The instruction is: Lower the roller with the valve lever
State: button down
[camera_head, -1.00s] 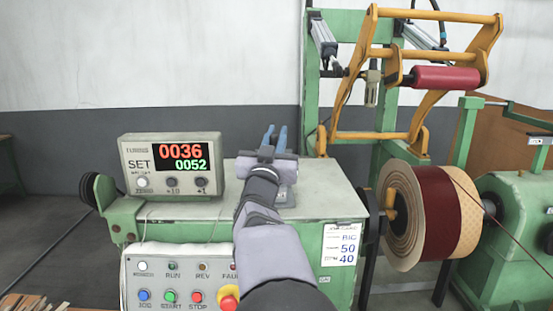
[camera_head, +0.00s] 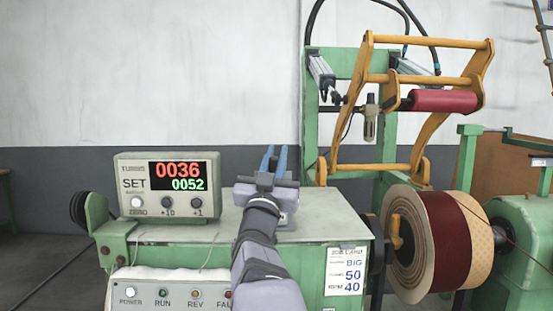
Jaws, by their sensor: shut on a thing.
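The red roller (camera_head: 444,101) hangs in a yellow swing frame (camera_head: 474,72) at the upper right. It is raised, well clear of the large wound coil (camera_head: 447,240) below it. My gripper (camera_head: 273,158) is over the green cabinet, its blue fingers pointing up and away from the camera. The fingers are close together, shut on the valve lever, which is mostly hidden behind my gripper and wrist.
A counter box (camera_head: 166,186) reading 0036 over 0052 stands left on the cabinet (camera_head: 240,232). A button panel (camera_head: 150,290) is on the cabinet front, and a job card (camera_head: 346,271) is at its right. A green post frame (camera_head: 311,120) rises behind. The cabinet top between box and valve is clear.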

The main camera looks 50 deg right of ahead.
aim_at(273, 171)
jog(key=c, duration=1.7)
grip_release()
jog(key=shift+f, duration=0.1)
jog(key=shift+b+v, duration=1.5)
jog(key=shift+v, duration=2.15)
jog(key=shift+c, duration=0.2)
